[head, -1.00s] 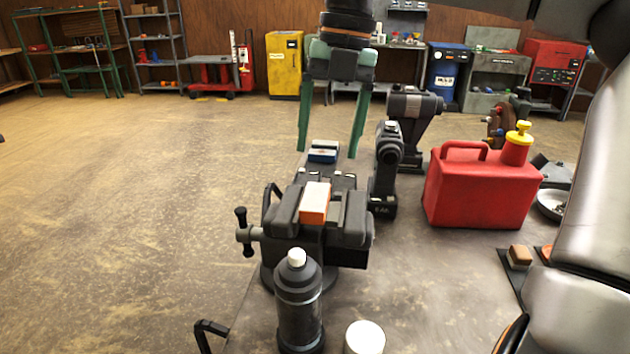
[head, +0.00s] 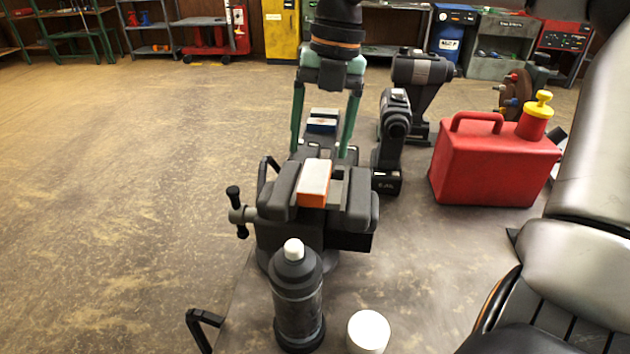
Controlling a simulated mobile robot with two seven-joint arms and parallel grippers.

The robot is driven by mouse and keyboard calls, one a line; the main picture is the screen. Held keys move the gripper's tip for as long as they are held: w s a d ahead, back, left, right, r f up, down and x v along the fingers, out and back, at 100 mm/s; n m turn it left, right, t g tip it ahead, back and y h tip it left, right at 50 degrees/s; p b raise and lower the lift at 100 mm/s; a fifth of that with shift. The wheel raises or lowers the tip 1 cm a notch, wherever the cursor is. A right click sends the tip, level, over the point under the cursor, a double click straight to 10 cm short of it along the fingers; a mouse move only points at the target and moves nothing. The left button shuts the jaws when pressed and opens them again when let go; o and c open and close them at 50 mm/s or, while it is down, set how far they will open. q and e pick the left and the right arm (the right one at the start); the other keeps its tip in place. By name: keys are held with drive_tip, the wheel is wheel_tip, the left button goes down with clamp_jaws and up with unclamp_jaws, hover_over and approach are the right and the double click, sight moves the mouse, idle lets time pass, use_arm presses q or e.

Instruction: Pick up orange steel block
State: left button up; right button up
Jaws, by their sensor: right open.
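The orange steel block (head: 314,183), with a pale top and an orange front end, sits between the jaws of a dark bench vise (head: 355,205). My right gripper (head: 322,153) hangs from the top of the head view with its two green fingers pointing down. It is open, with nothing between its fingertips that I can see it gripping. The fingertips appear just beyond the block's far end, apart from it; their exact height is hard to tell. My left gripper is not in view.
A blue-sided block (head: 322,122) lies behind the vise, seen between the fingers. A dark bottle (head: 298,305) and white-topped can (head: 368,331) stand in front. A cordless drill (head: 392,140) and red fuel can (head: 490,165) are to the right. Open floor lies left.

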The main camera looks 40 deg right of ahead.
sight(316, 174)
drive_tip(key=f, duration=0.5)
drive_tip(key=shift+a+f, duration=0.2)
drive_tip(key=shift+a, duration=0.05)
drive_tip(key=shift+r, duration=0.1)
clamp_jaws()
idle(0.4)
